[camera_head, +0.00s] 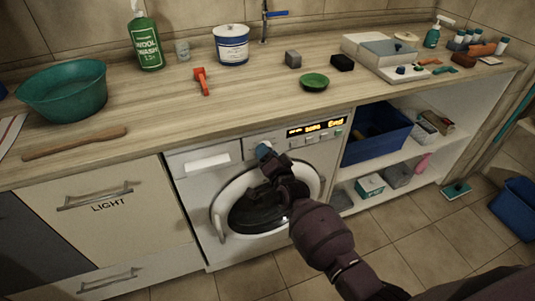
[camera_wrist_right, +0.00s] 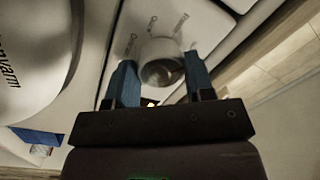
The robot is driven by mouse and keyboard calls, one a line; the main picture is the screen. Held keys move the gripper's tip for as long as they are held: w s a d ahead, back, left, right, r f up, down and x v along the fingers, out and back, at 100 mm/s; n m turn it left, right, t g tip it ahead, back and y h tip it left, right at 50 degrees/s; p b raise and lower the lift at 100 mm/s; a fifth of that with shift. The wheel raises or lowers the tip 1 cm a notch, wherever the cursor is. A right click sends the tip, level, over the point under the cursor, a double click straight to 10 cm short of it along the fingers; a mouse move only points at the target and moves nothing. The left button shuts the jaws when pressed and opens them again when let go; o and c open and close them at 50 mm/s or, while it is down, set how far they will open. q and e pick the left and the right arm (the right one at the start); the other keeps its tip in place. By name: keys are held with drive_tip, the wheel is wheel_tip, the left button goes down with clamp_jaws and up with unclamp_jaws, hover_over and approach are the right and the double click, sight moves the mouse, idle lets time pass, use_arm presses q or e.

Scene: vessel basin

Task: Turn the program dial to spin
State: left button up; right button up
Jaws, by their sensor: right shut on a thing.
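The washing machine (camera_head: 245,190) stands under the worktop with its round door shut. Its program dial (camera_wrist_right: 160,72) is a pale round knob with small printed labels around it. My right gripper (camera_head: 264,150) is at the machine's front panel, left of the lit display (camera_head: 316,128), and hides the dial in the head view. In the right wrist view its two blue fingers (camera_wrist_right: 159,62) stand on either side of the dial, shut on it. The labels are too small to read. My left gripper is not in view.
The worktop above holds a green basin (camera_head: 62,90), a wool wash bottle (camera_head: 146,42), a white tub (camera_head: 232,45) and a red-handled tool (camera_head: 202,80). A blue crate (camera_head: 375,135) sits on the open shelf to the right. The floor before the machine is clear apart from my arm.

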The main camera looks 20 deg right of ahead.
drive_tip(key=shift+m, duration=0.6)
drive_tip(key=o, duration=0.9)
drive_tip(key=shift+s, duration=0.15)
drive_tip(key=s, duration=0.7)
drive_tip(key=s+d+p, duration=0.1)
drive_tip(key=s, duration=0.2)
drive_tip(key=shift+s+f, duration=0.25)
drive_tip(key=shift+s, duration=0.05)
